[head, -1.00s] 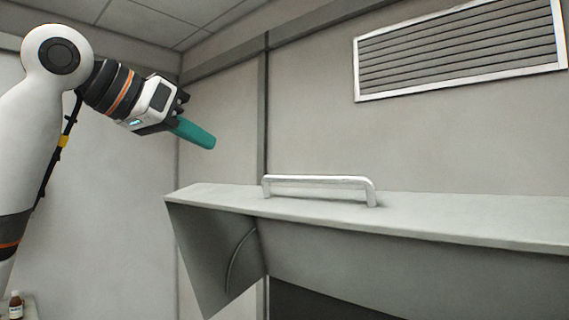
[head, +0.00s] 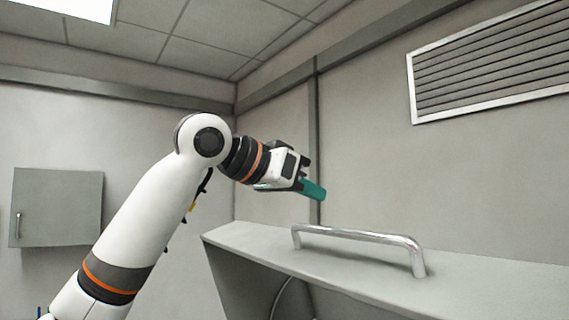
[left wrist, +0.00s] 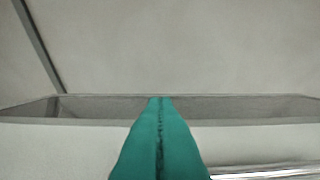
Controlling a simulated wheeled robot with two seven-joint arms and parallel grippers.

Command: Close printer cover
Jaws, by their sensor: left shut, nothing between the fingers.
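The printer cover (head: 470,285) is a grey lid, raised, with a metal bar handle (head: 360,236) on its upper face. In the head view it fills the lower right, and a dark gap shows under its left side. My left gripper (head: 316,192) has teal fingers and hangs above the cover's far left part, behind the handle. Its fingers are shut with nothing between them. In the left wrist view the teal fingers (left wrist: 160,145) lie together over the pale cover (left wrist: 60,150), and part of the handle (left wrist: 265,172) shows at the lower right. I cannot tell whether they touch it. My right gripper is not in view.
A wall vent (head: 490,75) is high on the right wall. A grey wall cabinet (head: 56,207) hangs at the left. The air above the cover and handle is free.

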